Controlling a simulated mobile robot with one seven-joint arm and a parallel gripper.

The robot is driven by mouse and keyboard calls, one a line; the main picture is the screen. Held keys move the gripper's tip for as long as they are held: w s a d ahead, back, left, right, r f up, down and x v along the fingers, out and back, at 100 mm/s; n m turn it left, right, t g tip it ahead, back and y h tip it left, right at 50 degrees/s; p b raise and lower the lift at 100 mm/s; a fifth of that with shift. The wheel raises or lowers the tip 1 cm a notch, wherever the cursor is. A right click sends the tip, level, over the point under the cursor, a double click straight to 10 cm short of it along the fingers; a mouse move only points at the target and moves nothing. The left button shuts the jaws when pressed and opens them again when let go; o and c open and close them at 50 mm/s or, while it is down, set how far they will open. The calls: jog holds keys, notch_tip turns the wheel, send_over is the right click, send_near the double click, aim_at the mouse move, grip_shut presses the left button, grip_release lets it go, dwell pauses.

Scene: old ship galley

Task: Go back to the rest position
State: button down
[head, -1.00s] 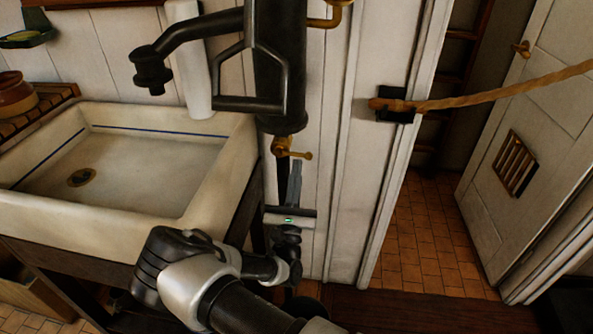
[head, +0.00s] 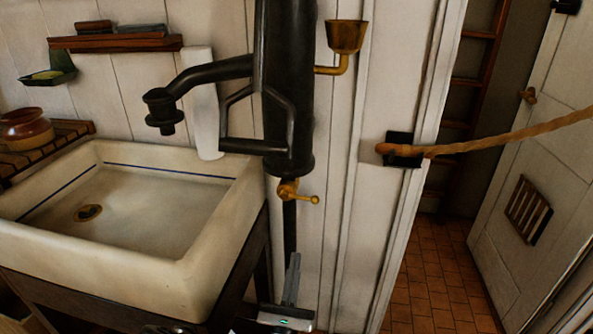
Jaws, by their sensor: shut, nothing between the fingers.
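My gripper (head: 293,262) shows at the bottom of the head view, a little left of the middle. Its grey fingers point up and are shut with nothing between them. It is below the brass tap (head: 293,191) under the black pump (head: 287,90), in front of the white plank wall as seen here. Its distance from the wall is hard to tell. Most of my arm is below the picture edge and hidden.
A cream sink (head: 150,210) on a dark stand is left of my gripper. A clay pot (head: 26,130) sits on a slatted board at the far left. A rope (head: 500,140) crosses the doorway at right. The tiled floor (head: 440,280) beyond looks clear.

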jog(key=s+d+r+m+g+h, duration=0.2)
jog(key=d+r+m+g+h, duration=0.3)
jog(key=d+m+g+h, duration=0.3)
jog(key=s+d+r+m+g+h, duration=0.2)
jog(key=d+r+m+g+h, duration=0.35)
jog(key=d+m+g, duration=0.35)
jog(key=s+d+r+m+g+y, duration=0.2)
jog(key=s+m+g+y, duration=0.2)
jog(key=s+m+g, duration=0.15)
jog(key=s+d+r+m+g+y, duration=0.2)
jog(key=s+d+m+g+y, duration=0.15)
jog(key=s+m, duration=0.2)
jog(key=s+a+r+m+t+y, duration=0.3)
jog(key=s+a+r+t+y, duration=0.1)
jog(key=r+y, duration=0.15)
jog(key=s+a+r+m+t+y, duration=0.3)
jog(key=a+r+y, duration=0.15)
jog(key=r, duration=0.25)
notch_tip(320, 180, up, 18)
jog(key=p, duration=1.8)
jog(key=shift+d+y, duration=0.25)
jog(key=shift+y, duration=0.15)
jog(key=shift+f, duration=0.15)
